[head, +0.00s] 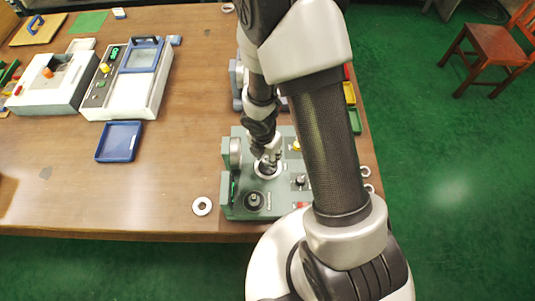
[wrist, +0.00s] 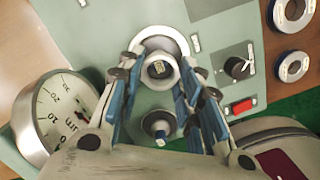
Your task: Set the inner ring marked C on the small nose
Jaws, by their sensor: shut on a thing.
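In the wrist view my gripper (wrist: 160,72) is shut on a small pale ring (wrist: 155,83), seen from above between the blue finger pads. A small square dark face shows within the ring's opening. The held ring is over or at a round silver flange (wrist: 165,42) on the green fixture; I cannot tell whether it touches. Any letter on the ring is unreadable. A second post (wrist: 160,127), with a dark base and pale tip, stands nearer the wrist, apart from the ring. In the head view my gripper (head: 267,157) is low over the green fixture (head: 231,209).
A dial gauge (wrist: 60,118) stands left of the gripper. A black knob (wrist: 238,67) and red button (wrist: 242,106) are on the right. Two loose rings (wrist: 292,66) (wrist: 290,12) lie beyond them. Another ring (head: 202,206) and a blue tray (head: 118,141) lie on the table.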

